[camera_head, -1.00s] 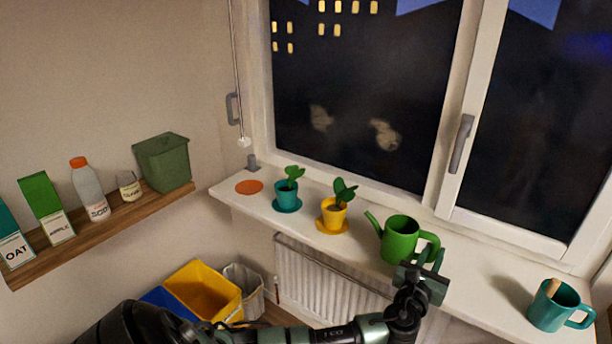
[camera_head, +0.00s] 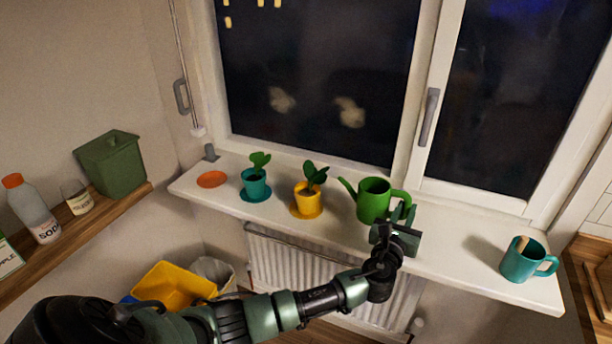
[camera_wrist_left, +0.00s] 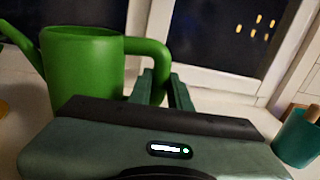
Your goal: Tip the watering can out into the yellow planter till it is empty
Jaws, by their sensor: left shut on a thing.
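The green watering can (camera_head: 372,201) stands upright on or just above the windowsill, its spout pointing left. The yellow planter (camera_head: 307,197) with a small leafy plant sits on a yellow saucer to the left of the can; the spout tip is beside it, apart from it. My left gripper (camera_head: 403,219) is shut on the can's handle at the right side. In the left wrist view the can (camera_wrist_left: 84,70) fills the left, and the gripper fingers (camera_wrist_left: 163,88) close around the lower handle. The can's inside and base contact are unclear. My right gripper is not in view.
A teal planter (camera_head: 255,186) and an orange saucer (camera_head: 212,179) stand farther left on the windowsill (camera_head: 455,245). A teal mug (camera_head: 523,262) stands at the right end. The window handle (camera_head: 429,117) is behind. A shelf with a green bin (camera_head: 112,165) is at left.

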